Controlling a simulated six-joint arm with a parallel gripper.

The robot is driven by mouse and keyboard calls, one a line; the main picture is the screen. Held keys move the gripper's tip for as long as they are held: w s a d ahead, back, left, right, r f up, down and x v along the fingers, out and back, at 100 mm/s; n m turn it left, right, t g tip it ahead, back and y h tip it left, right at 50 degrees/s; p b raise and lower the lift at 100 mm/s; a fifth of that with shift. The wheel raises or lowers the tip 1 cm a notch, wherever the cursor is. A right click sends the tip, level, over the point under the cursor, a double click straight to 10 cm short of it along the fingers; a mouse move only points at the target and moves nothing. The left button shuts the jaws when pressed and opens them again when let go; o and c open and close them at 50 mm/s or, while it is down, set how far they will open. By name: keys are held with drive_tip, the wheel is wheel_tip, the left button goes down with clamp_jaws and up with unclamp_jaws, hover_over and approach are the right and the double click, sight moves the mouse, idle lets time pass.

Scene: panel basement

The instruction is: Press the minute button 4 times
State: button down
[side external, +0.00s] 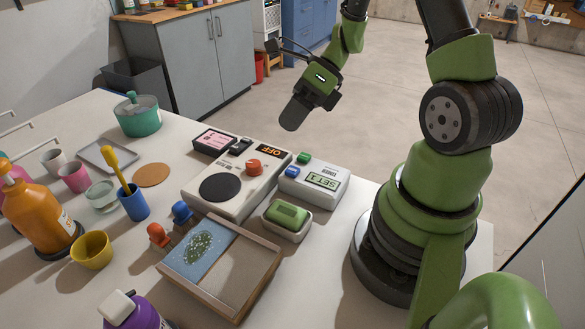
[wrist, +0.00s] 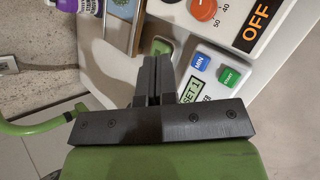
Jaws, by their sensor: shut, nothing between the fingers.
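The timer (side external: 338,172) is a small white box beside the hot plate. Its display (side external: 323,181) reads "SET 1", and the same display is partly covered by my gripper in the wrist view (wrist: 189,92). The blue minute button (side external: 292,172) is marked "MIN" in the wrist view (wrist: 201,62). The green start button (side external: 304,157) is beside it and is marked "START" in the wrist view (wrist: 229,76). My gripper (side external: 290,124) is shut and empty, raised above and behind the timer, touching nothing. In the wrist view its fingertips (wrist: 154,60) appear left of the blue button.
A hot plate (side external: 258,189) with an orange knob and an "OFF" display stands left of the timer. A wooden-framed tray (side external: 225,295) is farther forward. Cups and bottles stand at the left.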

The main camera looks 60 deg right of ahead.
sight(292, 167)
drive_tip(key=shift+f, duration=3.55)
drive_tip(key=shift+f, duration=0.15)
drive_tip(key=shift+f, duration=0.25)
drive_tip(key=shift+f, duration=0.45)
drive_tip(key=shift+r, duration=0.9)
drive_tip(key=shift+r, duration=2.5)
